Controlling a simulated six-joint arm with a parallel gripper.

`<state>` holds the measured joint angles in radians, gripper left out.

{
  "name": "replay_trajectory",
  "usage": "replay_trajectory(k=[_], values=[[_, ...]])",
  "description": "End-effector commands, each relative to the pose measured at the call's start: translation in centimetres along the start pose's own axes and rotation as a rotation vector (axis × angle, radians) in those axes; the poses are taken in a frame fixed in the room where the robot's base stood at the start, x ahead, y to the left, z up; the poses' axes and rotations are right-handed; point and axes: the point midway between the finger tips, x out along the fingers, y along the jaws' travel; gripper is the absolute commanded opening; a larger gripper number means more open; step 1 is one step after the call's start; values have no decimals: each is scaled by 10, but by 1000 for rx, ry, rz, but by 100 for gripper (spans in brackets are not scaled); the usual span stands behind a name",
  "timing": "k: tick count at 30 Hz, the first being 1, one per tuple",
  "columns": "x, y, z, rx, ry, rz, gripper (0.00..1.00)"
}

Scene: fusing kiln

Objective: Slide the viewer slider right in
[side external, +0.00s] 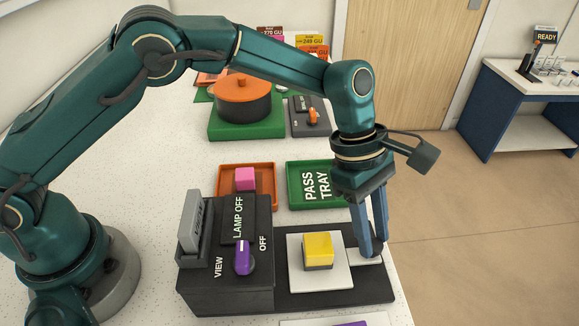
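The viewer is a dark box (206,294) marked VIEW, OFF and LAMP OFF, with a purple knob (243,261). A dark track (334,298) extends from its right side. On the track lies the white slider (337,277), drawn out of the box, with a yellow block (318,246) on it and a pale tab (367,260) at its right end. My gripper (372,246) points down at this tab, right of the yellow block. Its fingertips are low at the tab and look close together. Whether they touch or grip it is hard to tell.
An orange tray (222,171) holding a pink block (245,179) and a green PASS TRAY (296,185) lie behind the viewer. An orange-lidded pot (245,105) stands farther back. The table's right edge is close to my gripper.

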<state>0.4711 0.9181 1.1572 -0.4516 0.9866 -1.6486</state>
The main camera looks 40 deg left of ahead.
Motion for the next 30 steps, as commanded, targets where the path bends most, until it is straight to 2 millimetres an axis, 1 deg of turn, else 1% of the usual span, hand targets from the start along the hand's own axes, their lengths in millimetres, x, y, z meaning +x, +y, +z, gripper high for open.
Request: replay_trajectory(k=[1, 2, 30], values=[[0, 0, 0, 0, 0, 0, 11], [0, 0, 0, 0, 0, 0, 0], [-1, 1, 0, 1, -1, 2, 0]])
